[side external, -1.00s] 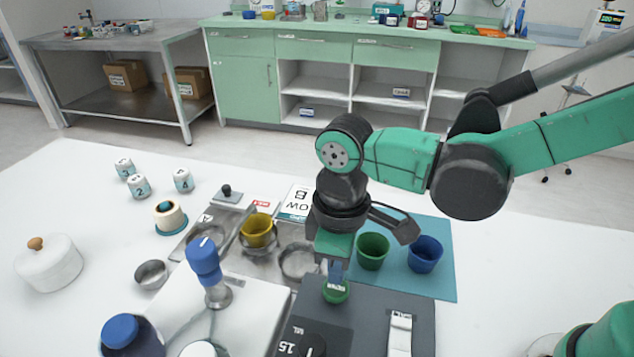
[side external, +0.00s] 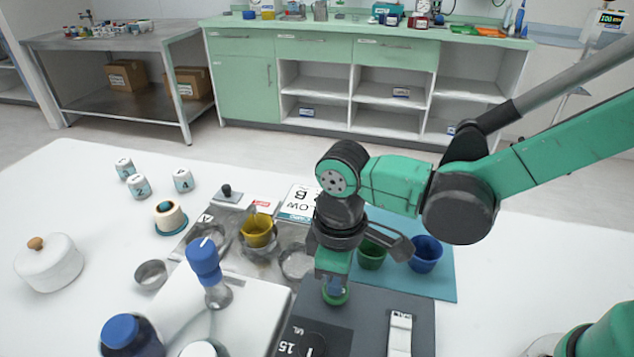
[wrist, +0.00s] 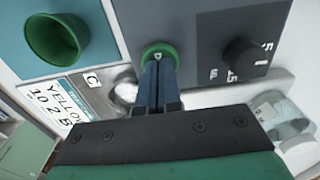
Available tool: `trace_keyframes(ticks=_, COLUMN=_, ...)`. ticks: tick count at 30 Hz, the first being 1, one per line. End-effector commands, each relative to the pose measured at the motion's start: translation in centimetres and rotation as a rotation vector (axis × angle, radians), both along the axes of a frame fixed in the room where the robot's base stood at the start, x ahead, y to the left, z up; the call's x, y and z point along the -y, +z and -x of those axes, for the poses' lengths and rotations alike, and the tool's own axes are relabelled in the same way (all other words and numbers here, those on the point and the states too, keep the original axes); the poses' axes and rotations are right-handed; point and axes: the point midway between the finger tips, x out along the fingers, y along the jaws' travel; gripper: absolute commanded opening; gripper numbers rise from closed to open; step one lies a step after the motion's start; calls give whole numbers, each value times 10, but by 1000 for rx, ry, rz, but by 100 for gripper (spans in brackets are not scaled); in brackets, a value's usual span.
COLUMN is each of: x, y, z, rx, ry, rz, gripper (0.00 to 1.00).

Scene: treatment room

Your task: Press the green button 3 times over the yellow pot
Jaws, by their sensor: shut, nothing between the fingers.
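The green button (side external: 335,297) is a round ring-edged button on the dark grey dispenser box (side external: 370,305). My gripper (side external: 334,284) is shut and empty, pointing down with its fingertips at the button. In the wrist view the closed fingertips (wrist: 156,64) meet the green button (wrist: 158,51) and cover part of it. How far the button is pressed in cannot be told. The yellow pot (side external: 257,232) is at the left on a metal tray (side external: 190,240), looking tilted, with a metal ring around or under it.
A green pot (side external: 371,255) and a blue pot (side external: 426,254) stand on a teal mat (side external: 440,285) behind my gripper. A blue-topped bottle (side external: 205,262) stands left of the box. A dial (wrist: 243,55) is on the box. A printed card (side external: 298,202) lies behind.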

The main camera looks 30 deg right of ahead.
Motion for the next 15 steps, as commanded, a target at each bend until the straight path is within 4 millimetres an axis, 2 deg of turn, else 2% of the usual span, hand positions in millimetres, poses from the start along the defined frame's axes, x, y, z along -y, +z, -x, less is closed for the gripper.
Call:
trace_keyframes(ticks=6, x=0, y=-7, z=0, rx=1, ry=0, rz=-1, gripper=0)
trace_keyframes(ticks=15, x=0, y=-4, z=0, rx=1, ry=0, rz=-1, gripper=0)
